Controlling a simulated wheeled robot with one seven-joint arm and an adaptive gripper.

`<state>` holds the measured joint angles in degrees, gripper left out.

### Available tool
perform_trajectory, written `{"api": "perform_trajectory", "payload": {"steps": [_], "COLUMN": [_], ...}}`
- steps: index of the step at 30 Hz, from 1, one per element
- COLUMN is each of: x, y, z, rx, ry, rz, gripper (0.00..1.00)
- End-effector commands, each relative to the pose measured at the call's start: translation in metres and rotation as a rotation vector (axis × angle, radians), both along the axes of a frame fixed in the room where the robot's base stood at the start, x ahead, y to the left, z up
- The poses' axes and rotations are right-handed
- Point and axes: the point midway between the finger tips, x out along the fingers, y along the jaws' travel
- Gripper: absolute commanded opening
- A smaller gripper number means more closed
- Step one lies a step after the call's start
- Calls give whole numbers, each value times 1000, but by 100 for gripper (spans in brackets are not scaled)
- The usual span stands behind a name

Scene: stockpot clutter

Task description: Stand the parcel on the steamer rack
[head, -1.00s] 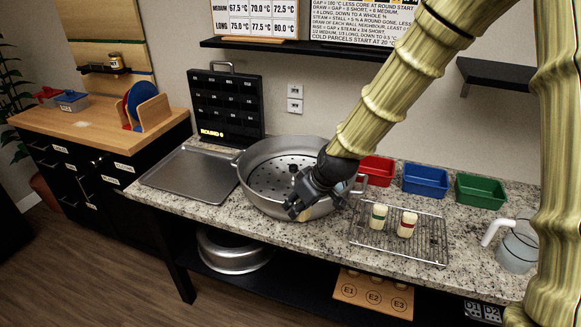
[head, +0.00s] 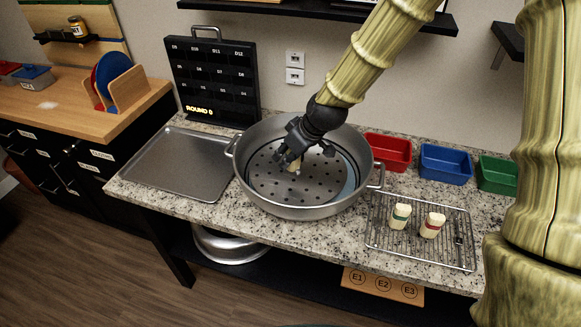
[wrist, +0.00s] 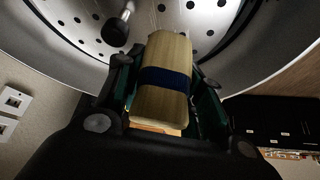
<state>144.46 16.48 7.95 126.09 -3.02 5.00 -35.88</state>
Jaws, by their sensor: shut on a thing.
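My gripper (head: 290,160) is inside the large grey stockpot (head: 312,211), low over its perforated steamer rack (head: 318,193). In the wrist view my gripper (wrist: 163,100) is shut on a pale tan parcel (wrist: 166,55) with a dark blue band. The parcel shows only as a small tan bit below the fingers in the head view (head: 296,167). Its far end points toward the perforated rack (wrist: 185,12). I cannot tell whether it touches the rack. A knobbed post (wrist: 115,30) stands up from the rack beside it.
Two more parcels, one green-banded (head: 400,216) and one red-banded (head: 432,225), stand on a wire rack (head: 390,246) to the right. Red (head: 388,153), blue (head: 446,164) and green (head: 497,175) bins line the back. An empty tray (head: 178,162) lies left of the pot.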

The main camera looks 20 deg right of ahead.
Motion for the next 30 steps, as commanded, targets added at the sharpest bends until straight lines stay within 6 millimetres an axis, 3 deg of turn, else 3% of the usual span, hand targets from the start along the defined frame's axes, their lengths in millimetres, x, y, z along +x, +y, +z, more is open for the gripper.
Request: {"api": "perform_trajectory", "payload": {"steps": [4,14,21,30], "x": [1,1,1,1], "y": [0,-2,-3,-3], "z": [-18,-35,-59,-70], "rx": [-1,0,0,0], "ry": [4,4,3,1], "rz": [1,-2,-5,-4], "gripper": [12,12,12,12]}}
